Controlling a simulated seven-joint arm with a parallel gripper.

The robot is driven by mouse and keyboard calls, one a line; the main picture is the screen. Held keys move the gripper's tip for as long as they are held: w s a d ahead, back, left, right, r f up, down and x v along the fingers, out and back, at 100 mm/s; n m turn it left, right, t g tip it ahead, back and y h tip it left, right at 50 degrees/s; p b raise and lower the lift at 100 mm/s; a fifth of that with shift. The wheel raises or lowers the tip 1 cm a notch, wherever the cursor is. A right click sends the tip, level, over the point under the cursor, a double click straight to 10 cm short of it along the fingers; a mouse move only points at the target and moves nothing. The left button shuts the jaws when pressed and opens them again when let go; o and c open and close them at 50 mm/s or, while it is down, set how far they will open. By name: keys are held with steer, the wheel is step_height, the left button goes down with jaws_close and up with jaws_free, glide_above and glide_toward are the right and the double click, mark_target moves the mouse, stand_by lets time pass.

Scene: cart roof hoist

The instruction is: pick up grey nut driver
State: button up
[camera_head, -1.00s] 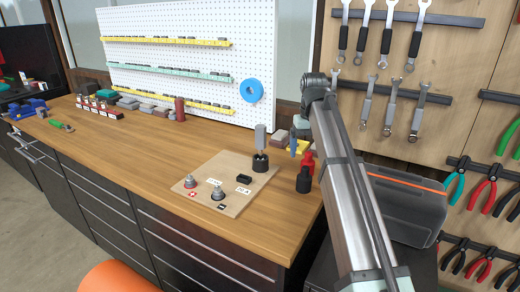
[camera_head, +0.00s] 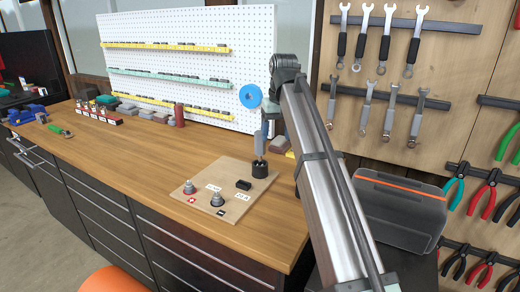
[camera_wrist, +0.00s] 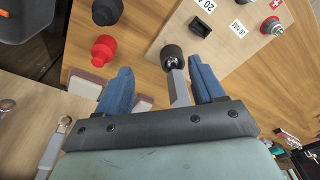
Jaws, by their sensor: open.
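The grey nut driver (camera_head: 259,146) stands upright in a black round holder (camera_head: 260,170) at the back right corner of a light wooden board (camera_head: 238,206). In the wrist view, the grey nut driver (camera_wrist: 180,88) lies between my two blue fingers, closer to the right one, with the black holder (camera_wrist: 172,56) beyond it. My gripper (camera_wrist: 160,68) is open, and I see no clear contact with the driver. In the head view, my gripper (camera_head: 268,122) is just above the driver, partly hidden by my arm.
A red driver (camera_wrist: 103,48) with a black part stands left of my fingers in the wrist view; my arm hides it in the head view. The board also carries a black block (camera_head: 243,184) and two metal pieces.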

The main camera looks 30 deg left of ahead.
steer(key=n+t+y, duration=0.1)
steer(key=n+y, duration=0.1)
glide_toward(259, 134)
steer(key=f, duration=0.1)
steer(key=n, duration=0.1)
steer(key=shift+t+y, duration=0.3)
steer(key=shift+y, duration=0.1)
steer(key=x, duration=0.8)
steer(key=shift+d+f, duration=0.1)
steer(key=shift+f, duration=0.05)
steer(key=shift+w+d+x, duration=0.1)
steer(key=shift+w+x, duration=0.05)
steer(key=shift+x, duration=1.2)
steer(key=shift+w+d+x, duration=0.1)
steer(key=shift+w+x, duration=0.05)
steer(key=shift+x, duration=1.25)
jaws_close()
